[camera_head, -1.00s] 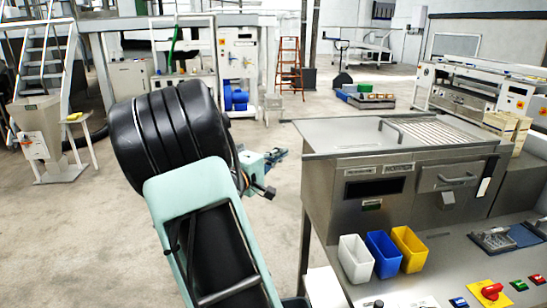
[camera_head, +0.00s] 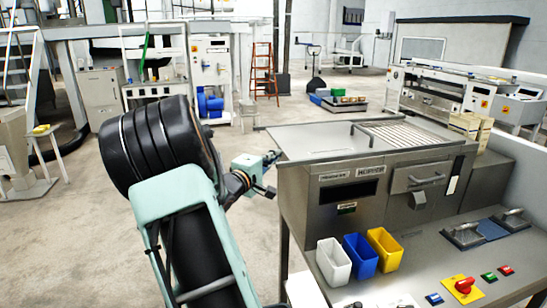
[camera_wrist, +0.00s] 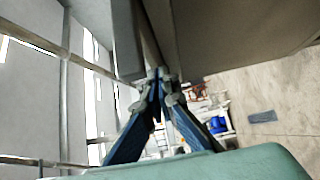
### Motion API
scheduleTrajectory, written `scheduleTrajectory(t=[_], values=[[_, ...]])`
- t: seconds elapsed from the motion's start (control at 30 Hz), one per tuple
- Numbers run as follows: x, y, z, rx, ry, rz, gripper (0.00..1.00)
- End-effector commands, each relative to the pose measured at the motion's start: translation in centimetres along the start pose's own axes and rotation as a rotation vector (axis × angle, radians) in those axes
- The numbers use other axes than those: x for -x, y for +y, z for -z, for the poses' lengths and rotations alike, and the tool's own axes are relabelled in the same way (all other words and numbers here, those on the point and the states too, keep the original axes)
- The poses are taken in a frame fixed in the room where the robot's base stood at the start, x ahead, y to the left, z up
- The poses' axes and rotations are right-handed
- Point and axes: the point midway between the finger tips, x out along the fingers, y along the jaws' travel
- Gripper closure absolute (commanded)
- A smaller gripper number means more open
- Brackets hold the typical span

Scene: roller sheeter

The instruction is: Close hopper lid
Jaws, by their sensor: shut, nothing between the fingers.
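The steel machine (camera_head: 330,222) with a "HOPPER" label stands right of my arm in the head view. A flat steel panel (camera_head: 310,140) covers the left of its top. A bar handle (camera_head: 366,133) stands beside a slatted grate (camera_head: 402,133) on the right. I cannot tell where the lid ends or how far it is open. My gripper (camera_head: 275,157) is at the machine's left edge, just below the top panel. In the wrist view its blue fingers (camera_wrist: 158,76) meet at the tips, empty, close to a dark grey panel edge (camera_wrist: 123,40); contact is unclear.
White (camera_head: 333,262), blue (camera_head: 360,254) and yellow (camera_head: 384,248) bins stand on the machine's front shelf, near a red knob (camera_head: 463,285). Open floor lies left of the machine. An orange ladder (camera_head: 264,70) stands far behind.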

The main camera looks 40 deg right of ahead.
Motion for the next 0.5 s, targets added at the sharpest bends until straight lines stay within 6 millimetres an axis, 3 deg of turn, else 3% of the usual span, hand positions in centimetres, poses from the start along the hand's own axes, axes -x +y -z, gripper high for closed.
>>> scheduleTrajectory(t=[0.5], values=[[-3.4, -0.1, -3.6, -0.001, -0.003, -0.002, 1.00]])
